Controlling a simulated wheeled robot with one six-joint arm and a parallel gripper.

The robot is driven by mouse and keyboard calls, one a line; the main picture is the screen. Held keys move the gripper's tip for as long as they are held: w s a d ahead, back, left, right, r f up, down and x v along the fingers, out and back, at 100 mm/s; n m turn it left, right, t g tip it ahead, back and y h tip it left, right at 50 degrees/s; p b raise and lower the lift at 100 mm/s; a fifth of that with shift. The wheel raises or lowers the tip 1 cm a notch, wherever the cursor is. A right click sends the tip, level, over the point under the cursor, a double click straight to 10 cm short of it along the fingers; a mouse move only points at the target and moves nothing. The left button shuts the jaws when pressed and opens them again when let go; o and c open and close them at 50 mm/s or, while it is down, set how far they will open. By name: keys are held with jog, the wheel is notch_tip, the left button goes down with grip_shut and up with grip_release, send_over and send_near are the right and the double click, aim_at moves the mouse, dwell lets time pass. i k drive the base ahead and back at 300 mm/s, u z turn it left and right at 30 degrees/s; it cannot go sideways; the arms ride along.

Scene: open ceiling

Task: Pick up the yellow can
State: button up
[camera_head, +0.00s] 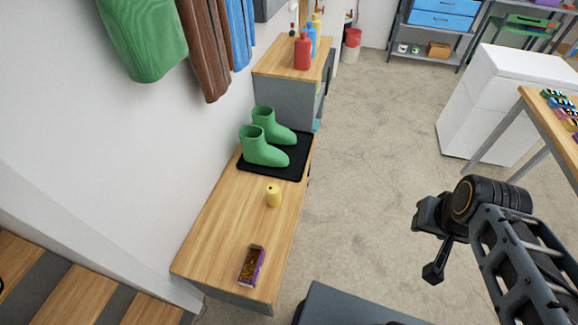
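The yellow can (273,196) stands upright on a low wooden bench (222,228) against the wall, near the middle of its top. My gripper (432,256) is at the right of the view, over the floor, well apart from the can. Its fingers are dark and small in this view, and I cannot make out whether they are open or shut. Nothing hides the can.
Green boots (264,150) stand on a black mat (292,169) behind the can. A purple box (251,266) lies at the bench's near end. Coats (207,45) hang above. A white appliance (492,103) and a table (543,122) stand right. The middle floor is clear.

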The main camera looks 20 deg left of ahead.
aim_at(273, 191)
jog(key=i, duration=1.4)
jog(key=u, duration=3)
